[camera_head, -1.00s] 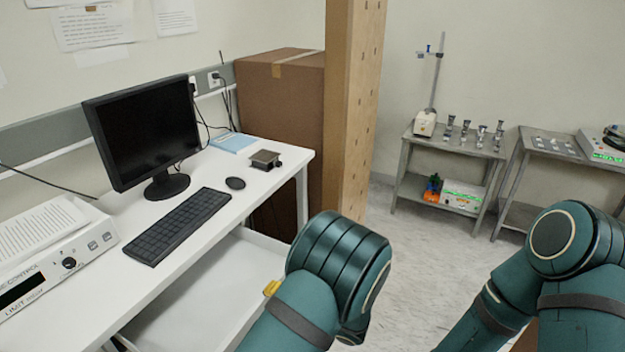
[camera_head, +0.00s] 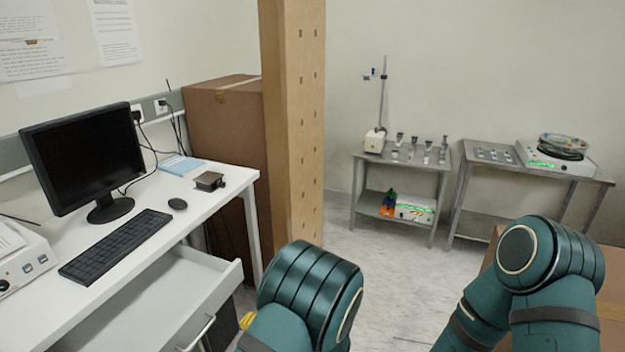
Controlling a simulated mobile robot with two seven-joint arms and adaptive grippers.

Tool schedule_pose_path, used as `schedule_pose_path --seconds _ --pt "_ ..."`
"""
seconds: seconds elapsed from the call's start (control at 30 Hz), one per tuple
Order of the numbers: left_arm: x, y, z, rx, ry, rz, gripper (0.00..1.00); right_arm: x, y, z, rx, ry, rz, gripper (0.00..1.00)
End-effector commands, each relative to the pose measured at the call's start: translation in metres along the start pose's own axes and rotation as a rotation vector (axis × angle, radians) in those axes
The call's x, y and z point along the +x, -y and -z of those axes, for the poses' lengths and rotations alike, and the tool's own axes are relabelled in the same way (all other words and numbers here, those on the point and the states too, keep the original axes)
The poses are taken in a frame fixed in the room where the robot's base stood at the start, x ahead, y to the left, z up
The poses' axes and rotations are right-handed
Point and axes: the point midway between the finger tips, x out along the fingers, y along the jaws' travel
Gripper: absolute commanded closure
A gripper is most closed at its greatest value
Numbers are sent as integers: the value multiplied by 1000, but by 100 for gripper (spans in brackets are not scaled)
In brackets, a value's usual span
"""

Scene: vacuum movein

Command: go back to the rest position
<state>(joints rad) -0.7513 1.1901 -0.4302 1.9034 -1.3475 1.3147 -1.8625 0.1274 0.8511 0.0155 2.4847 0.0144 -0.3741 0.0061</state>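Two teal arm sections of mine show at the bottom of the head view. My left arm (camera_head: 311,290) rises at the lower middle, in front of the desk's right end. My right arm (camera_head: 545,262) rises at the lower right, in front of a cardboard box. Both grippers are outside the picture, so their fingers and anything in them are hidden.
A white desk (camera_head: 215,198) with an open drawer (camera_head: 185,300) stands at left, carrying a monitor (camera_head: 85,158) and keyboard (camera_head: 115,243). A wooden post (camera_head: 293,120) stands beside a tall box (camera_head: 225,125). Two metal carts (camera_head: 400,163) stand at the back. A box (camera_head: 612,290) is at right. Floor (camera_head: 385,265) between is clear.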

Motion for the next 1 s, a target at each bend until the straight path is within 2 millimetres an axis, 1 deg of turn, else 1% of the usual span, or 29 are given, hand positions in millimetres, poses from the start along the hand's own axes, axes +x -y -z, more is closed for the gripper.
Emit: schedule_pose_path --seconds 0.03,0.1,0.17,0.23,0.3,0.37,0.4,0.43,0.47,0.5,0.53,0.63,0.7,0.77,0.8,0.83,0.9,1.0 --pt "9 12 14 -41 -51 61 61 0 0 0 0 0 0 30" --pt "16 38 38 -137 -143 179 61 1 -1 0 0 1 0 30" --pt "19 59 59 -232 -237 276 61 2 -1 -1 0 1 0 30" --pt "18 86 86 -367 -375 389 61 2 0 -1 -2 2 1 30" --pt "10 112 114 -535 -554 496 61 3 0 -1 -3 3 1 30" --pt "-3 134 135 -701 -735 573 61 4 -1 -2 -2 4 1 30" --pt "-14 146 147 -820 -868 610 61 4 -1 -2 -2 4 1 30" --pt "-24 154 155 -914 -974 630 61 5 -2 -2 -2 5 1 30" --pt "-33 162 160 -1010 -1082 643 61 5 -2 -2 -1 5 0 30" --pt "-45 169 166 -1140 -1232 648 61 6 -2 -3 -1 6 0 30" --pt "-54 174 168 -1238 -1346 640 61 6 -2 -3 -1 6 0 30" --pt "-78 181 167 -1561 -1730 551 61 7 -3 -4 -2 7 1 30" --pt "-87 180 161 -1780 -1992 429 61 8 -3 -4 -3 8 1 30" --pt "-89 177 155 -1951 -2195 296 61 9 -3 -4 -3 9 1 30" --pt "-88 175 151 -2050 -2314 199 61 9 -3 -5 -3 9 1 30" --pt "-85 172 148 2043 2307 -120 61 9 -3 -5 -3 10 1 30" --pt "-79 168 144 1912 2161 37 61 10 -4 -5 -3 10 1 30" --pt "-70 162 141 1782 2012 173 61 10 -4 -5 -3 11 1 30"
